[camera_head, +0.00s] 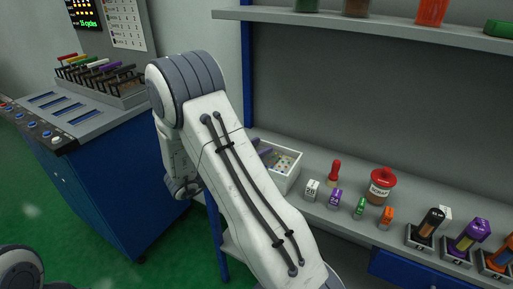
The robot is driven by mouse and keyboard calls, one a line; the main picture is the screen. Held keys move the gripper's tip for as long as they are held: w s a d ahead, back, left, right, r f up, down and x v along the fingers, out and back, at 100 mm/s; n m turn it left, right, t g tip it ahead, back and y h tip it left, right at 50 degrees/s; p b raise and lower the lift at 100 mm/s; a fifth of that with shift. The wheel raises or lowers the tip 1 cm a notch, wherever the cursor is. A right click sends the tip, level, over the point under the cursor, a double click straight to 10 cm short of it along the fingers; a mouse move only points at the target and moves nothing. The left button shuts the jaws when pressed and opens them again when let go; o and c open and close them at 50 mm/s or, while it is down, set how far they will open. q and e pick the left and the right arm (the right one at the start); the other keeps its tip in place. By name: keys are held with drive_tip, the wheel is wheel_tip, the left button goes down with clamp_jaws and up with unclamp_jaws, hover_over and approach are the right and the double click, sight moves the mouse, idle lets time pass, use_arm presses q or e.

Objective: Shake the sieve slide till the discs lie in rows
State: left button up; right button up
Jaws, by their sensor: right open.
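A white open box (286,180), which looks like the sieve slide, stands on the grey bench behind my right arm. Several small discs (283,163) in it show as pale and coloured dots; I cannot tell whether they lie in rows. My right arm crosses the middle of the view and hides the box's left part. Two dark fingers of my right gripper (265,148) seem to show past the arm at the box's left side. The gripper is open; whether it touches the box is hidden. My left gripper is out of view; only part of my left arm shows at the lower left.
A red-lidded jar (380,187), a red-topped stamp (334,172) and small numbered blocks (334,198) stand right of the box. Dark holders with coloured cylinders (470,236) are farther right. A shelf (380,32) runs above. A blue console (110,190) with levers stands left.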

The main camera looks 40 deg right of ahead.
drive_tip(key=shift+c, duration=0.3)
clamp_jaws()
idle(1.1)
